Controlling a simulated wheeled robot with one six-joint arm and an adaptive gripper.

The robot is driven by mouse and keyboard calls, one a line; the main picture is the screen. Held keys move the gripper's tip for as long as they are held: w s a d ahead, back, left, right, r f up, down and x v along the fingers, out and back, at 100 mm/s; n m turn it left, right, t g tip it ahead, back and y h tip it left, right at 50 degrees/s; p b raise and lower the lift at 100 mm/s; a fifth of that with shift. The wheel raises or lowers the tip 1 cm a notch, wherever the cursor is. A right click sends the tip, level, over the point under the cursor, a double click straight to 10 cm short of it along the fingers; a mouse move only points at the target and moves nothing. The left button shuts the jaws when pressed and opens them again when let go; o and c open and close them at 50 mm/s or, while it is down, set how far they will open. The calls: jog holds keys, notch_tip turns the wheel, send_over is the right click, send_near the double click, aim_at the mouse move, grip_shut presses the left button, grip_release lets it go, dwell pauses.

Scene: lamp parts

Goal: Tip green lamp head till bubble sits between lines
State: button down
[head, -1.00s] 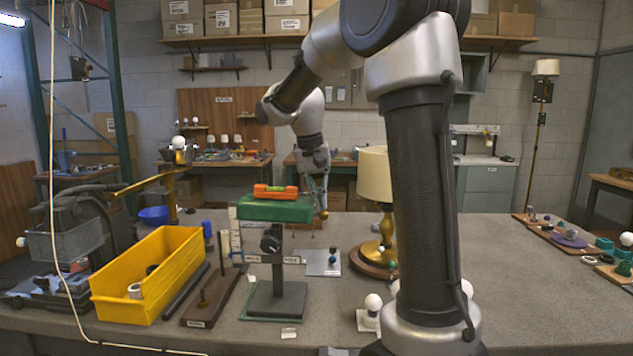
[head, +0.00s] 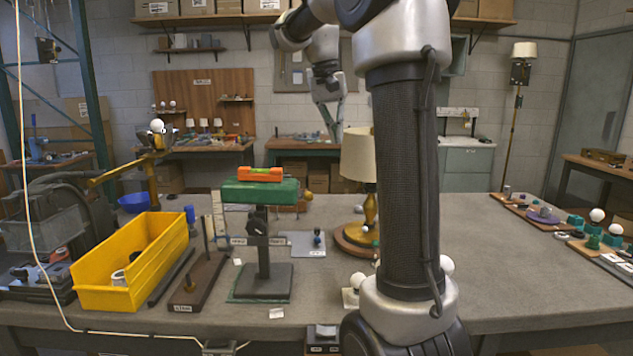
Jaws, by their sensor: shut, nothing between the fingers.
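The green lamp head (head: 258,193) sits on a dark post above a square base (head: 264,283) on the bench. It looks close to level. An orange spirit level (head: 260,175) lies on top of it. The level's vial is too small here to read where the bubble sits against the lines. My gripper (head: 335,132) is shut and empty. It hangs behind and to the right of the lamp head, higher than it and clear of it, just above the cream lamp shade.
A brass lamp with a cream shade (head: 358,157) stands right of the lamp head. A yellow bin (head: 130,262) and a dark board with an upright ruler (head: 197,280) stand to the left. The bench (head: 480,270) is clear at right centre.

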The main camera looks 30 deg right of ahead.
jog(key=s+d+f+m+t+y, duration=0.1)
jog(key=s+d+f+m+y, duration=0.65)
jog(key=f, duration=0.45)
jog(key=w+a+f+m+t+y, duration=0.1)
jog(key=w+a+f+m+t, duration=0.4)
jog(key=w+a, duration=0.3)
jog(key=shift+w+a+f+t, duration=0.2)
jog(key=shift+a+f+t, duration=0.3)
jog(key=shift+a, duration=0.8)
